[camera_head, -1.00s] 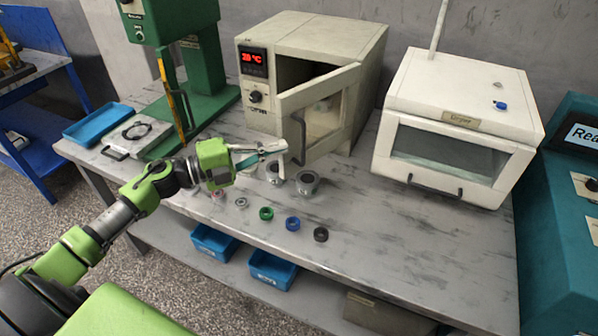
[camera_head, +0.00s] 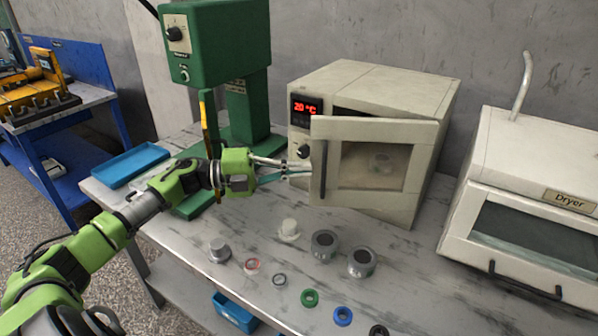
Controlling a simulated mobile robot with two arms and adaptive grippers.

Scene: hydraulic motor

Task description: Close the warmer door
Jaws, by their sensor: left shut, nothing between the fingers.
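The warmer (camera_head: 375,85) is a beige box with a red temperature display, at the back middle of the bench. Its door (camera_head: 375,125) has a window and a dark handle (camera_head: 323,172) near its left edge. It is hinged on the right and stands partly open, with a gap showing above it and at its left. My left gripper (camera_head: 300,170) is shut and empty at the door's left edge, by the handle; I cannot tell whether it touches. A grey part shows through the window. My right gripper is not in view.
Two grey cylindrical parts (camera_head: 324,245), a white-topped part (camera_head: 289,230) and several coloured rings (camera_head: 310,298) lie in front of the warmer. The dryer (camera_head: 520,235) stands right, a green press (camera_head: 215,45) left. A blue tray (camera_head: 130,165) lies at the bench's left.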

